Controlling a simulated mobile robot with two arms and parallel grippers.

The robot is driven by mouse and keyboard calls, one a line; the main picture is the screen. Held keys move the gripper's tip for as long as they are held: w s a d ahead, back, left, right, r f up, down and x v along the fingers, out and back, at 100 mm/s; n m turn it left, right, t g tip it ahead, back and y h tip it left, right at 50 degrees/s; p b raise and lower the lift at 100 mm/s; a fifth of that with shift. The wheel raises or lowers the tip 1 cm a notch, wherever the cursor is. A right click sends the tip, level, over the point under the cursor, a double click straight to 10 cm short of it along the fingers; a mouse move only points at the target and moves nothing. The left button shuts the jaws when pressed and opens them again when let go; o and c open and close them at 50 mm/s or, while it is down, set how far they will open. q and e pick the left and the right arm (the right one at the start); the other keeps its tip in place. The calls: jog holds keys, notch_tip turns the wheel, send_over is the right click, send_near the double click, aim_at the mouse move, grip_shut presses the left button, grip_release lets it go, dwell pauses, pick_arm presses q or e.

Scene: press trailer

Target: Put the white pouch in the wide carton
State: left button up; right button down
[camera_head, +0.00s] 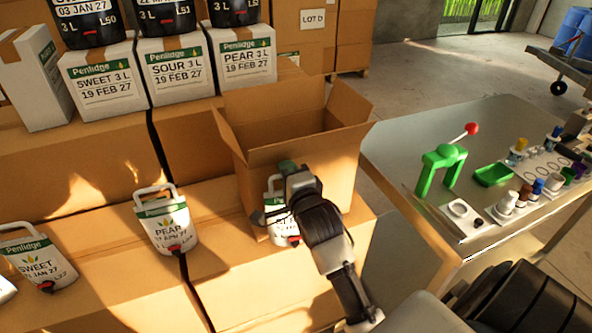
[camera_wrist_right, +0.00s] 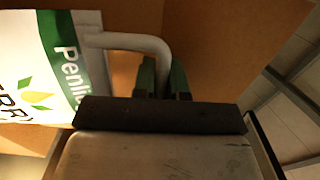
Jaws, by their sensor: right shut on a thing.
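A white pouch (camera_head: 275,205) with a green Penlidge label hangs at the front face of the open wide carton (camera_head: 335,165), outside it and below its rim. My right gripper (camera_head: 287,168) is shut on the pouch's grey loop handle, and the arm hides much of the pouch. In the right wrist view the gripper (camera_wrist_right: 162,82) pinches the handle, with the white pouch (camera_wrist_right: 35,65) to the left and brown cardboard behind. The carton's flaps stand open and its visible inside looks empty. My left gripper is not in view.
Small white Penlidge cartons (camera_head: 180,70) stand behind. A metal table (camera_head: 400,150) with a green press (camera_head: 440,165) is at right.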

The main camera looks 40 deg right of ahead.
notch_tip(320, 180, down, 3)
jog(key=shift+f+p, duration=0.15)
jog(key=shift+p, duration=0.25)
jog(key=shift+f, duration=0.3)
jog(key=c, duration=1.5)
grip_release()
jog(key=shift+f, duration=0.2)
jog(key=shift+c, duration=0.2)
jog(key=o, duration=0.4)
jog(key=shift+s, duration=0.1)
jog(key=shift+r, duration=0.15)
jog(key=shift+b+v, duration=1.55)
jog(key=shift+v, duration=4.45)
